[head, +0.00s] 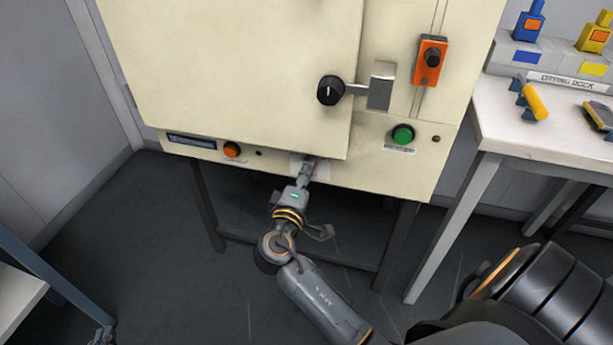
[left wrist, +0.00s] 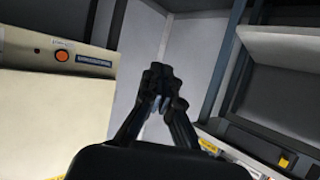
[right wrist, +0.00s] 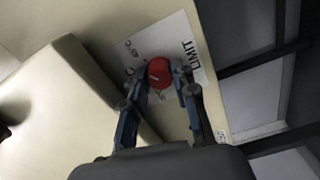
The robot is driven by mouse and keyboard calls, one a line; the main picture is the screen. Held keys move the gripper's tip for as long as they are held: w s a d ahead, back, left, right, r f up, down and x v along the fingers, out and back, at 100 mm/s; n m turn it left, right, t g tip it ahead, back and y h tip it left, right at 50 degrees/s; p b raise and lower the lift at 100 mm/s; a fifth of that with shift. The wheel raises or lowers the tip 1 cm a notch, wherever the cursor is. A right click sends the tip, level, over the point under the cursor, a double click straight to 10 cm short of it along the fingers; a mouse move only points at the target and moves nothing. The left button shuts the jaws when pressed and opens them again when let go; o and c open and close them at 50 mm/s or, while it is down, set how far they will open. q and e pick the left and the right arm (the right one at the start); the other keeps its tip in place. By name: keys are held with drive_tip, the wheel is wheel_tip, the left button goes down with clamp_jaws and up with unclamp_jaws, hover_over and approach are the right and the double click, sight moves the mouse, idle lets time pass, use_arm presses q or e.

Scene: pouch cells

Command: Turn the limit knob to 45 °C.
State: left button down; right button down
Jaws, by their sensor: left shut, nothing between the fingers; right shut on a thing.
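The limit knob (right wrist: 159,72) is a round red knob with a pale pointer line, on a white plate (right wrist: 178,36) printed LIMIT. My right gripper (right wrist: 160,82) is shut on the knob, one finger on each side; its scale is partly hidden and too small to read surely. In the head view, my right gripper (head: 309,165) reaches the lower front panel of the cream cabinet (head: 250,70) and hides most of the knob. My left gripper (left wrist: 160,82) is shut and empty, away from the cabinet panel.
The cabinet front also carries an orange button (head: 231,149), a small display (head: 191,141), a green button (head: 403,134), a black door knob (head: 331,90) and an orange switch box (head: 430,60).

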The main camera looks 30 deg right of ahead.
use_arm(q)
drive_tip(key=shift+w+d+r+t+h+b, duration=0.15)
drive_tip(key=shift+w+d+r+t, duration=0.15)
drive_tip(key=shift+r+t, duration=0.4)
drive_tip(key=shift+w+d+r+t+h+b, duration=0.15)
drive_tip(key=shift+w+r+t, duration=0.25)
drive_tip(key=shift+r, duration=0.65)
drive_tip(key=shift+w+d+r+t+h+b, duration=0.2)
drive_tip(key=shift+w+r+t, duration=0.25)
drive_tip(key=shift+r, duration=0.4)
use_arm(e)
drive_tip(key=shift+f+m, duration=0.1)
drive_tip(key=shift+m, duration=0.5)
drive_tip(key=c, duration=1)
unclamp_jaws()
drive_tip(key=shift+c, duration=0.2)
drive_tip(key=shift+s+a, duration=0.1)
drive_tip(key=v, duration=1.1)
drive_tip(key=shift+s+a, duration=0.25)
drive_tip(key=shift+a, duration=0.1)
